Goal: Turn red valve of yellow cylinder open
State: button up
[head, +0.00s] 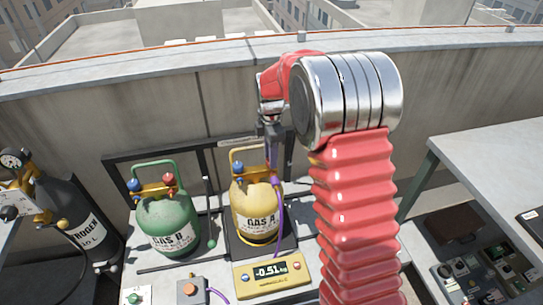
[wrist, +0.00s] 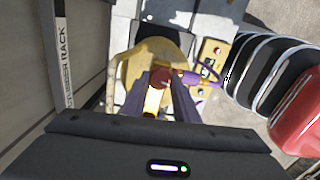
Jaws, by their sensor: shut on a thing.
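The yellow cylinder (head: 255,210), labelled GAS A, stands upright on a scale. A blue valve (head: 238,168) shows at its top left. My gripper (head: 272,165) comes down on the cylinder's top right from above. In the wrist view, my gripper (wrist: 163,88) is shut on the red valve (wrist: 160,76), which shows between the fingertips over the yellow cylinder (wrist: 135,70). In the head view my fingers hide the red valve. How far the valve is turned cannot be told. A purple hose (wrist: 203,80) joins the cylinder's fittings close beside the fingers.
A green cylinder (head: 168,222), labelled GAS B, with its own blue and red valves stands to the left. The scale display (head: 270,271) reads about -0.51. A dark nitrogen cylinder (head: 70,215) stands far left. A grey wall (head: 150,100) rises behind; a table (head: 490,150) is at right.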

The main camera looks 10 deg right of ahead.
jog(key=shift+w+r+n, duration=0.1)
jog(key=shift+n, duration=0.9)
jog(key=o, duration=1.1)
jog(key=shift+c, duration=0.2)
notch_tip(320, 180, up, 14)
jog(key=shift+f, duration=0.2)
